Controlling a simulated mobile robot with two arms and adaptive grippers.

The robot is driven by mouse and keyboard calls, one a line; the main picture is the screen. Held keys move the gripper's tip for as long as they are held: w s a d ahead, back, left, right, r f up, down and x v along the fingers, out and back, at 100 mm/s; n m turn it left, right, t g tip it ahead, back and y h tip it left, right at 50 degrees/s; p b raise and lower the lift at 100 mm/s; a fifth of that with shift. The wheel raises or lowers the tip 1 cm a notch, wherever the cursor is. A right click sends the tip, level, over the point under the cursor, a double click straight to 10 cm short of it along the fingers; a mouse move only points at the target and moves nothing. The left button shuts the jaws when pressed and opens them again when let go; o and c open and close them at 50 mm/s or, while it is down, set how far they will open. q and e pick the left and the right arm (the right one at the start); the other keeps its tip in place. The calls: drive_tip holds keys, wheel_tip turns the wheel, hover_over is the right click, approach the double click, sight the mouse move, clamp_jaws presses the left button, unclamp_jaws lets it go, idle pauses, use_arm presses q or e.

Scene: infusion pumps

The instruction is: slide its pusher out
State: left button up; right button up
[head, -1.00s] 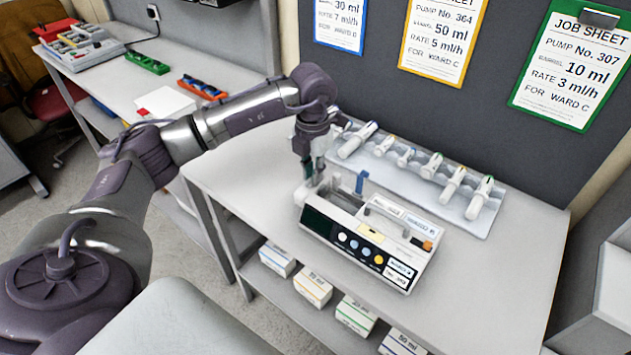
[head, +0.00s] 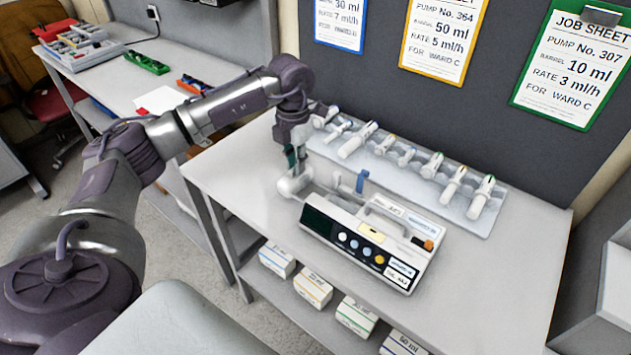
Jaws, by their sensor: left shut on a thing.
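The infusion pump (head: 368,242) stands on the grey bench, its dark screen and row of buttons facing the front. Its white pusher (head: 294,184) sticks out beyond the pump's left end. A blue clamp (head: 361,181) stands upright on the pump's top. My left gripper (head: 293,170) points down over the pusher and is shut on it. The fingertips are small and partly hidden against the pusher. My right gripper is not in view.
A clear tray (head: 400,180) with several white syringes lies behind the pump, close to the left gripper. Job sheets (head: 444,42) hang on the dark panel. Boxes (head: 313,287) stand on the shelf below. The bench is clear at left and right.

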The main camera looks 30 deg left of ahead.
use_arm(q)
drive_tip(key=shift+w+a, duration=0.1)
drive_tip(key=shift+a, duration=1.45)
drive_tip(key=o, duration=0.6)
drive_tip(key=shift+r, duration=0.1)
wheel_tip(320, 180, up, 7)
drive_tip(key=p, duration=0.5)
idle(0.3)
